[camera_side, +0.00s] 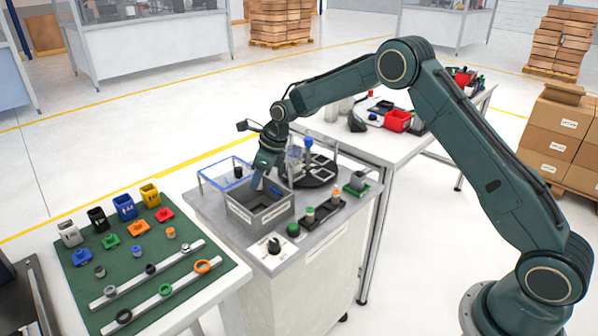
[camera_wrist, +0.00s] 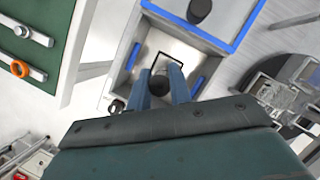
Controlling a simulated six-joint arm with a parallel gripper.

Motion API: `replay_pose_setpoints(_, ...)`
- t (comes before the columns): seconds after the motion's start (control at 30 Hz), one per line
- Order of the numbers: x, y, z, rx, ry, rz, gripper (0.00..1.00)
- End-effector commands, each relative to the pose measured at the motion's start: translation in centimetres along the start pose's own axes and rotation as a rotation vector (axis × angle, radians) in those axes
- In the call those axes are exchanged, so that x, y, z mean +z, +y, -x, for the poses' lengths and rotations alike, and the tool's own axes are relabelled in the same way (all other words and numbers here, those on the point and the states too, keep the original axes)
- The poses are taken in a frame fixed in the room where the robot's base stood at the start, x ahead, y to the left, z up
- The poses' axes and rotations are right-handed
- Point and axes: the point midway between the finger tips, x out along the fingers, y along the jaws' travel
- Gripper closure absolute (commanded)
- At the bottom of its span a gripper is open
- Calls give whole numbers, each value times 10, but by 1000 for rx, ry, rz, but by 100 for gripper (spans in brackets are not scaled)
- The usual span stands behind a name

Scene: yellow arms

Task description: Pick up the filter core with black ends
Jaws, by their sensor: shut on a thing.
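My gripper (camera_wrist: 160,84) has two blue fingers. They are shut on a dark round piece with a black end, the filter core (camera_wrist: 158,86), seen nearly end-on in the wrist view. In the side view my gripper (camera_side: 257,182) points down over the back of an open grey bin (camera_side: 262,217) on the middle bench. The held core is not clearly visible there. Whether it touches anything below cannot be told. Another black cylinder (camera_side: 238,171) stands in the blue-edged frame behind the bin; it also shows at the top of the wrist view (camera_wrist: 199,10).
A dark round fixture (camera_side: 318,172) with clear parts stands right of the bin. A black tray (camera_side: 318,221) with small cylinders lies in front. At left, a green mat (camera_side: 142,235) holds coloured cups, rings and rails. A rear table carries red bins (camera_side: 397,121).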

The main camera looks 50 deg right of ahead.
Motion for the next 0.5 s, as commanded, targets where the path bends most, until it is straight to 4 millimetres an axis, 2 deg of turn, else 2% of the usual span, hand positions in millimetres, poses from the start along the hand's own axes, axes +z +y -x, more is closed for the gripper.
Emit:
replay_pose_setpoints(0.03,6,-1,12,-3,-4,0,100)
replay_pose_setpoints(0.2,20,-1,47,-3,-5,1,100)
replay_pose_setpoints(0.5,38,-1,91,-2,-2,-1,100)
